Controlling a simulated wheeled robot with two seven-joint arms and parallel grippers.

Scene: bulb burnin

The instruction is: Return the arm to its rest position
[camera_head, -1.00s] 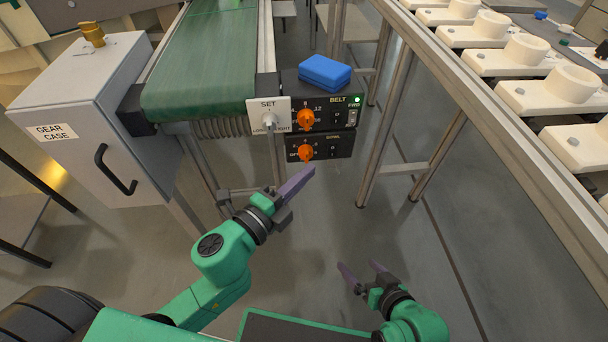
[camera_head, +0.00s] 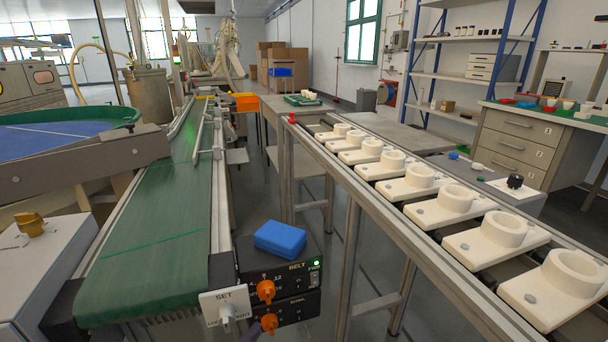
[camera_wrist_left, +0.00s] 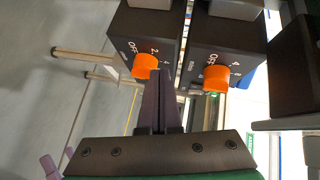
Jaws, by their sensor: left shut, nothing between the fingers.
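My left gripper (camera_wrist_left: 157,100) is shut and empty in the left wrist view. Its purple fingertips end close to an orange knob (camera_wrist_left: 145,66) on one of the two dark control boxes; whether they touch it I cannot tell. In the head view only a purple sliver of the left gripper (camera_head: 255,332) shows at the bottom edge, beside the lower orange knob (camera_head: 269,322). My right gripper (camera_wrist_left: 58,160) shows at the lower left of the left wrist view, its two purple fingers apart. Most of both arms is out of the head view.
The green conveyor (camera_head: 150,250) is at left; a rail with white sockets (camera_head: 456,200) is at right.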

